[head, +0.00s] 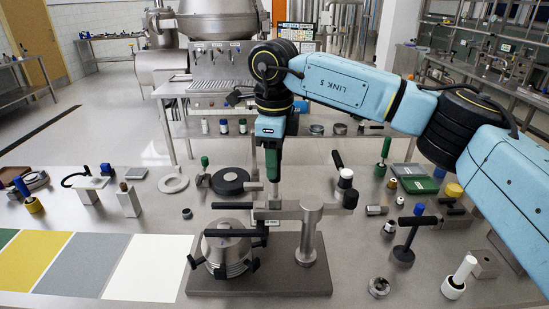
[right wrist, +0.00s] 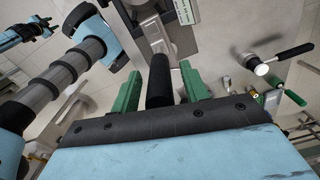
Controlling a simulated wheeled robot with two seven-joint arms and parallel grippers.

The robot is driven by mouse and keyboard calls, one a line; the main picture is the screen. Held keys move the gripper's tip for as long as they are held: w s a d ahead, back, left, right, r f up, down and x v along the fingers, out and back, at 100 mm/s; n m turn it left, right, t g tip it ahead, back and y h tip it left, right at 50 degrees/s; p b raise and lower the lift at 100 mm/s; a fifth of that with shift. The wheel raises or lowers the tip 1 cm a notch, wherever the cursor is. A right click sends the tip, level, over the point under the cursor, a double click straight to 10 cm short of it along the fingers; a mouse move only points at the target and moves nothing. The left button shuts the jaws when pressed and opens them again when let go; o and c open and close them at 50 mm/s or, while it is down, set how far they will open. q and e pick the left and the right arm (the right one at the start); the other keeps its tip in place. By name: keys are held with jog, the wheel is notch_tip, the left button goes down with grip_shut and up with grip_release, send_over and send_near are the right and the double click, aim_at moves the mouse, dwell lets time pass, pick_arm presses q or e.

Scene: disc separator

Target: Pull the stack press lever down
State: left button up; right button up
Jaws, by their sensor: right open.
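The stack press stands on a dark base plate (head: 310,283), with a metal column (head: 310,235) and a round metal disc stack (head: 228,252) to its left. A metal crossbar (head: 290,210) runs above. My right gripper (head: 272,172) points down over the press, just above the crossbar. In the right wrist view its two green fingers (right wrist: 160,92) stand apart, one on each side of the black lever grip (right wrist: 160,78). Gaps show on both sides of the grip. In the head view the gripper hides the grip.
Coloured mats, with a white one (head: 150,266) nearest the press, lie at the left. A black T-handled tool (head: 405,245) and a white-handled piece (head: 459,275) stand to the right.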

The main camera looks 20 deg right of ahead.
jog(key=shift+f, duration=0.3)
grip_shut()
jog(key=shift+a, duration=0.1)
